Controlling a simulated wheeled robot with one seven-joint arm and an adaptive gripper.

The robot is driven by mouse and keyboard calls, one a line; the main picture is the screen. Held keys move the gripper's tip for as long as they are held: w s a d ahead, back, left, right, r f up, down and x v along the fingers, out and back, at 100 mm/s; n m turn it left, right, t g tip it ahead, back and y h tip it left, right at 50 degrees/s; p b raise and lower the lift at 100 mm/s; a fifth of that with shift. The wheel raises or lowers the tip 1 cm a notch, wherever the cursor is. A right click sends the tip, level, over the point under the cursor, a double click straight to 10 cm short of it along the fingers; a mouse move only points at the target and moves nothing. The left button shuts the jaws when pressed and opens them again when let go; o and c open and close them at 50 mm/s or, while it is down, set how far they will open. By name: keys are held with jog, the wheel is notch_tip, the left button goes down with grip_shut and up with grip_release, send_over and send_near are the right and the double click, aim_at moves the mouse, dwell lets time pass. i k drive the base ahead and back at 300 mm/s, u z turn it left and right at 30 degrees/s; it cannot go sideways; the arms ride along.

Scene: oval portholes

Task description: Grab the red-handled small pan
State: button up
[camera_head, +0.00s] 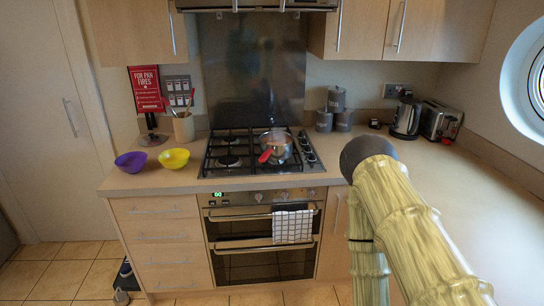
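The small pan (277,143) is silvery and sits on the right side of the gas hob (234,150). Its red handle (265,156) points toward the front left. My arm comes in from the lower right, with its bend near the counter's front edge, well to the right of the pan. My gripper cannot be seen in this view, and nothing touches the pan.
A purple bowl (131,161) and a yellow bowl (174,158) stand left of the hob. Grey canisters (336,112), a kettle (406,117) and a toaster (439,121) stand at the back right. Wall cupboards (383,28) overhang the counter. The right-hand counter (480,190) is mostly clear.

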aim_at(277, 144)
jog(key=u, duration=1.65)
jog(key=i, duration=0.95)
jog(key=z, duration=1.05)
